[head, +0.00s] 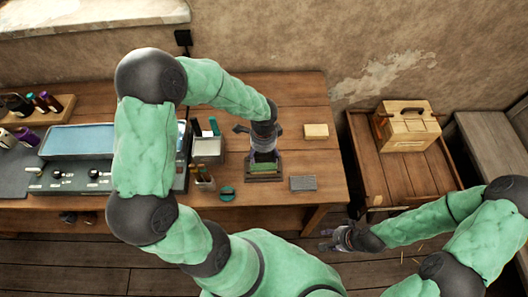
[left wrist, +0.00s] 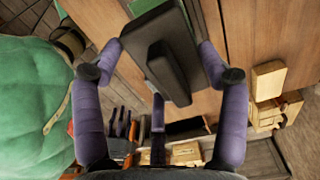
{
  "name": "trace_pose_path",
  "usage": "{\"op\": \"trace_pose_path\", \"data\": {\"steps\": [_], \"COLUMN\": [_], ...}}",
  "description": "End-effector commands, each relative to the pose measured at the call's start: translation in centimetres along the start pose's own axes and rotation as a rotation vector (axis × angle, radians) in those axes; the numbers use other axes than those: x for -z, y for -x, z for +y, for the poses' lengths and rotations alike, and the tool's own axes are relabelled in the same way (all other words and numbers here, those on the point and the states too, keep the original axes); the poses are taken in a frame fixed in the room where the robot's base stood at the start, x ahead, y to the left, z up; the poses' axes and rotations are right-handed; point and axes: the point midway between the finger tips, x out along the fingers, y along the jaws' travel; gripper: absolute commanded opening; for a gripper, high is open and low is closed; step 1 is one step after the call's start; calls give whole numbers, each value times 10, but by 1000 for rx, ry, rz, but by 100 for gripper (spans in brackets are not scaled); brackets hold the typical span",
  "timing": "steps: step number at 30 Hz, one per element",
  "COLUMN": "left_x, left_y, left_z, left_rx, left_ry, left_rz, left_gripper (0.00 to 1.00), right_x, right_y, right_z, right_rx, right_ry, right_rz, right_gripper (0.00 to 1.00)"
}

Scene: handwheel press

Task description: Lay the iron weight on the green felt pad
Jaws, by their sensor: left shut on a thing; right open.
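My left gripper (head: 263,156) points down over a dark base with green felt (head: 264,167) on the table. In the left wrist view, my left gripper (left wrist: 155,75) is shut on the iron weight (left wrist: 172,70), a dark block with a raised grip, between its two purple-grey fingers. A strip of green shows beside the weight at the top of that view. Whether the weight touches the felt I cannot tell; the gripper hides much of it in the head view. My right gripper (head: 330,240) is open and empty, in front of the table's right end.
Near the base are a pale wooden block (head: 316,131), a grey slab (head: 303,183), a round green item (head: 226,193) and a small cup (head: 204,183). A blue-topped unit (head: 80,141) stands left. A wooden box (head: 407,126) rests at right.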

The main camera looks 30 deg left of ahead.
Motion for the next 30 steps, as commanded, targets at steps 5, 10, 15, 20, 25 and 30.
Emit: {"op": "trace_pose_path", "data": {"steps": [5,10,15,20,25,30], "left_x": [0,0,0,0,0,0], "left_y": [-14,-25,-36,-45,-49,-48], "left_z": [-1,-1,-1,-1,-1,-1], "left_rx": [1,1,1,2,2,2], "left_ry": [1,1,0,0,0,0], "left_rz": [1,1,1,1,1,1], "left_gripper": [15,15,15,15,15,15], "right_x": [0,1,1,1,2,2], "right_y": [-11,-20,-28,-35,-38,-38], "right_z": [4,7,10,12,14,14], "right_rx": [0,0,0,0,0,0], "right_ry": [0,0,0,0,0,0], "right_rz": [0,0,0,0,0,0], "right_gripper": [45,45,45,45,45,45]}}
